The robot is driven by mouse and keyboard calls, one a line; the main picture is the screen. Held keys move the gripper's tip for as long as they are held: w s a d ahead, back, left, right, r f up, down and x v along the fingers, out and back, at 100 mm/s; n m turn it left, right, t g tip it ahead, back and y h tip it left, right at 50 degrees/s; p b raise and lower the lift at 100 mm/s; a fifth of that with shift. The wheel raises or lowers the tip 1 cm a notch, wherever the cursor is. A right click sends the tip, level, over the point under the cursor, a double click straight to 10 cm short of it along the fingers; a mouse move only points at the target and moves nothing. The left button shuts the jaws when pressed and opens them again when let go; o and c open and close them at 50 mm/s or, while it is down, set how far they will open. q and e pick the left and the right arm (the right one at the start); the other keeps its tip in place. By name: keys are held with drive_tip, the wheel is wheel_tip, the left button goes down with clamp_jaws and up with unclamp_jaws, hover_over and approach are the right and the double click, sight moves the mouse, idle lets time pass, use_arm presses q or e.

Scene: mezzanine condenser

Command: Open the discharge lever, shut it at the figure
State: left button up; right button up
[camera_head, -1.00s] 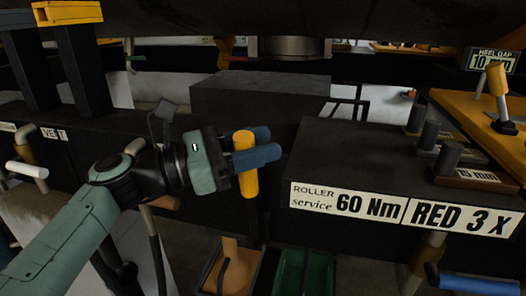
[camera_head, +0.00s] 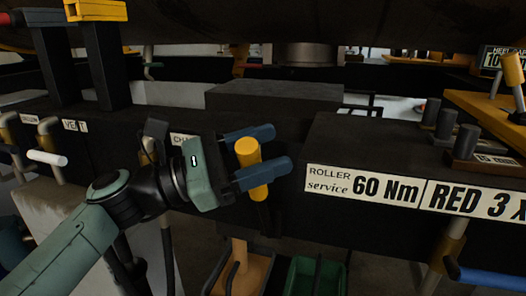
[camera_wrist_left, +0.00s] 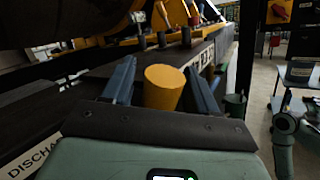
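The lever's yellow grip (camera_head: 254,172) stands tilted at the front of a dark block, left of the ROLLER service plate. My left gripper (camera_head: 262,158) has its two blue fingers spread on either side of this grip. In the left wrist view the yellow grip (camera_wrist_left: 164,88) sits between the fingers, with a gap on both sides. A label there reads DISCHA (camera_wrist_left: 36,156), cut off by the gripper. In the head view a plate starting CH (camera_head: 182,140) is partly hidden behind my gripper. A gauge plate headed HEEL GAP (camera_head: 496,58) is cut off by the right edge.
A plate reading 60 Nm (camera_head: 385,190) is on the right block. A green bin (camera_head: 316,276) and an orange-brown one (camera_head: 240,270) are below. A blue-gripped bar (camera_head: 485,277) juts in lower right. My right arm shows partly in the wrist view.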

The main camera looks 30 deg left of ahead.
idle(0.4)
use_arm(q)
drive_tip(key=p+v, duration=0.1)
drive_tip(key=v, duration=1.2)
drive_tip(key=shift+a, duration=0.2)
use_arm(e)
drive_tip(key=w+r, duration=0.1)
drive_tip(key=w+r+t, duration=0.1)
drive_tip(key=w, duration=0.1)
drive_tip(key=shift+a+r, duration=0.2)
use_arm(q)
drive_tip(key=shift+s, duration=0.15)
